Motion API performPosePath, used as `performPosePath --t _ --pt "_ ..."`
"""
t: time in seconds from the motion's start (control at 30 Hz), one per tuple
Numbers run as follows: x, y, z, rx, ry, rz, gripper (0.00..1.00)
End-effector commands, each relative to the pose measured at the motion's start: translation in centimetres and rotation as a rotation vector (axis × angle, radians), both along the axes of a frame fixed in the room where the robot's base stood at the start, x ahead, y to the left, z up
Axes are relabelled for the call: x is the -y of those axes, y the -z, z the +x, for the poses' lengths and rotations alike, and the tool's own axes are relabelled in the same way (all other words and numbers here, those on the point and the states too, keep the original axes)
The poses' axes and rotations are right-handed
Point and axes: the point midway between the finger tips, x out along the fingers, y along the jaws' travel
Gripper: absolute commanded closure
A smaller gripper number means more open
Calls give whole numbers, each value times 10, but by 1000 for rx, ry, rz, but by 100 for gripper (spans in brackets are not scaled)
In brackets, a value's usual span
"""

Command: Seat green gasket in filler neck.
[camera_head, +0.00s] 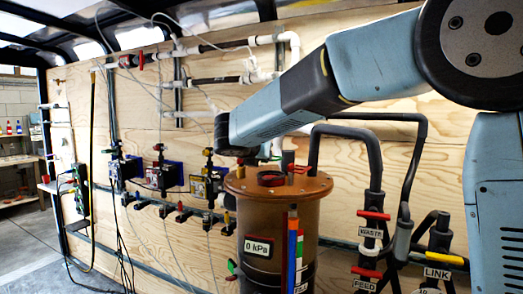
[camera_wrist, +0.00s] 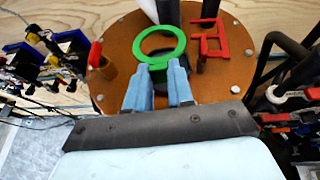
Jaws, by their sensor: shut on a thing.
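The green gasket, a flat ring with a tab (camera_wrist: 137,45), is in my gripper (camera_wrist: 160,76) in the wrist view. The two blue fingers are shut on the tab, and the ring points away from them. The ring is over the round brown lid (camera_wrist: 125,35). A dark round part, which looks like the filler neck (camera_wrist: 186,62), shows beneath the ring and between the fingers, partly hidden. I cannot tell the height of the gasket above it. In the head view a dark red-rimmed round fitting (camera_head: 271,178) sits on the lid.
A red bracket-like handle (camera_wrist: 222,42) stands on the lid right of the gasket, and a red-handled post (camera_wrist: 97,58) on the left. The brown canister (camera_head: 262,215) has hoses with red and yellow handles on its right. Valves (camera_head: 160,170) line the plywood wall on the left.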

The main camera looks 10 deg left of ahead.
Motion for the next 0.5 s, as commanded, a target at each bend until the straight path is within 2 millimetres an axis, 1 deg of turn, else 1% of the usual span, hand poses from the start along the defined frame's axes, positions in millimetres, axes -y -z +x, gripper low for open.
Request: performPosePath --t 0.2,0.5 --pt "0 13 0 0 1 -1 100" --pt "0 18 0 0 1 -1 100"
